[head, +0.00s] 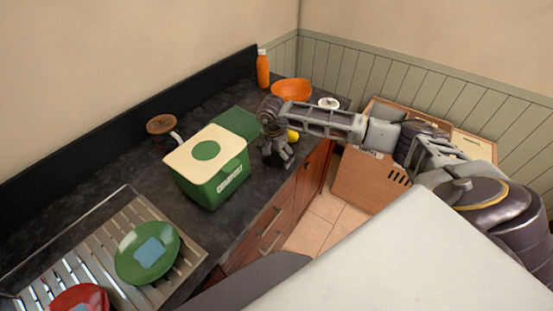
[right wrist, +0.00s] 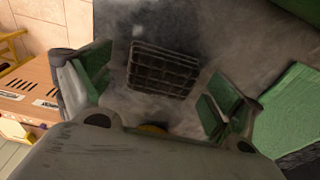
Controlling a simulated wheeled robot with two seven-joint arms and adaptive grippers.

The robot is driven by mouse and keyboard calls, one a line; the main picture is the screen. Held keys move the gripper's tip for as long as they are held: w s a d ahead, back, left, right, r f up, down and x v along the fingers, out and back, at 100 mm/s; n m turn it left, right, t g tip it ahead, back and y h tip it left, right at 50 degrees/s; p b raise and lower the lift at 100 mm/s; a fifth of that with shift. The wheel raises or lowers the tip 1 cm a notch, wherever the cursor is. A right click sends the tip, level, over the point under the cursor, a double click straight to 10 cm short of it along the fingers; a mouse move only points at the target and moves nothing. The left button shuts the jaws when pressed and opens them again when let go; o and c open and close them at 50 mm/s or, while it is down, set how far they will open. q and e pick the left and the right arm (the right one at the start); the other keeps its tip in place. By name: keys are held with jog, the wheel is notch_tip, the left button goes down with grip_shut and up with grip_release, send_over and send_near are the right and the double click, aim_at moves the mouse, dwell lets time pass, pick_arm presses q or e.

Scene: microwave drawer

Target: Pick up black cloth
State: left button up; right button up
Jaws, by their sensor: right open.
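The black cloth (right wrist: 163,68), a small dark square with a pale grid pattern, lies on the dark counter (right wrist: 205,35) in the right wrist view. My right gripper (right wrist: 158,84) is open and empty above it, with the cloth showing between its two fingers. In the head view my right gripper (head: 277,155) points down over the counter edge, right of the green bin. The cloth cannot be made out there. My left gripper is not in view.
A green bin with a cream lid (head: 217,177) stands close left of the gripper. A green mat (head: 237,121), orange bowl (head: 291,89) and orange bottle (head: 262,69) are farther back. A drying rack (head: 60,262) holds plates. A wooden crate (head: 366,180) stands beyond the counter.

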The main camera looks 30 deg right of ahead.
aim_at(277, 157)
jog(key=c, duration=1)
jog(key=shift+r, duration=0.15)
jog(key=shift+r+b, duration=1.1)
jog(key=shift+r, duration=3.8)
jog(key=o, duration=0.4)
jog(key=c, duration=0.4)
jog(key=shift+s+f, duration=0.1)
jog(key=shift+s, duration=0.05)
